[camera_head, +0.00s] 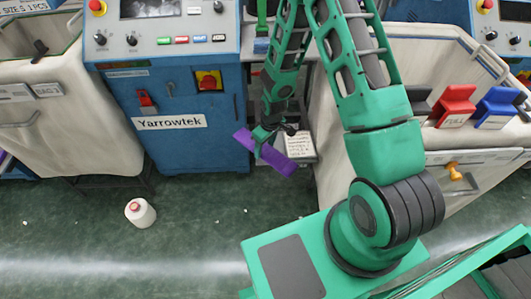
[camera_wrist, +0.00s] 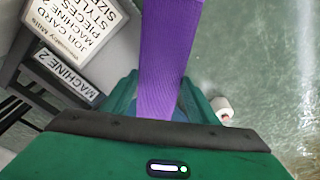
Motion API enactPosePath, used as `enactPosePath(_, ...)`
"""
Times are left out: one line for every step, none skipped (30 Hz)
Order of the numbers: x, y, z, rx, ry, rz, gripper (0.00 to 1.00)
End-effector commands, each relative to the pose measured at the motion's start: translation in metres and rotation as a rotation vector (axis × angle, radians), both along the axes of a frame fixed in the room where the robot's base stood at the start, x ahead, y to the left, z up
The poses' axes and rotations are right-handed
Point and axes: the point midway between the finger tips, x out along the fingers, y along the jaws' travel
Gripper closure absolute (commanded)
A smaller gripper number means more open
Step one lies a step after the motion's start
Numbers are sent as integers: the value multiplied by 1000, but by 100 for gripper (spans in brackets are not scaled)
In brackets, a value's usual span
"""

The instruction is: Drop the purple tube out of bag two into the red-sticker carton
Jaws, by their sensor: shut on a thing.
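The purple tube (camera_head: 280,160) is a flat knitted strip, hanging tilted in the air in front of the blue machine. My gripper (camera_head: 263,140) is shut on it near its middle. In the wrist view the purple tube (camera_wrist: 170,45) runs up between the jaws of my gripper (camera_wrist: 163,108). A large cream bag (camera_head: 335,165) stands at the right, partly behind my arm; its number cannot be read here. Another cream bag (camera_head: 75,115) at the left is labelled BAG 1. No carton with a red sticker shows in either view.
The blue Yarrowtek machine (camera_head: 185,95) stands behind the tube. A job card (camera_head: 300,147) sits by the tube; the wrist view shows a MACHINE 2 sign (camera_wrist: 68,73). A white yarn cone (camera_head: 140,212) stands on the green floor. Red (camera_head: 455,105) and blue (camera_head: 495,108) clips sit at the right bag's rim.

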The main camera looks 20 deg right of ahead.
Motion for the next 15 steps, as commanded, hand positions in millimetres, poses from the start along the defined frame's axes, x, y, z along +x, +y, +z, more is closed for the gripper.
enactPosePath(2, -5, -4, 1, 1, -2, 67)
enactPosePath(3, -7, -5, 0, 1, -2, 67)
enactPosePath(5, -9, -6, 0, 0, -1, 67)
enactPosePath(5, -10, -7, 0, 0, -1, 67)
enactPosePath(6, -10, -7, 0, 0, 0, 67)
enactPosePath(6, -11, -9, 0, 0, 0, 67)
enactPosePath(6, -11, -10, 0, 1, 0, 67)
enactPosePath(5, -11, -12, 0, 1, 1, 67)
enactPosePath(5, -10, -16, 1, 3, 1, 67)
enactPosePath(5, -10, -20, 0, 4, 1, 67)
enactPosePath(5, -10, -23, 0, 4, 1, 67)
enactPosePath(4, -10, -29, 1, 5, 1, 67)
enactPosePath(5, -10, -33, 0, 4, 1, 67)
enactPosePath(5, -9, -37, 1, 3, 1, 67)
enactPosePath(5, -9, -42, 0, 4, 1, 67)
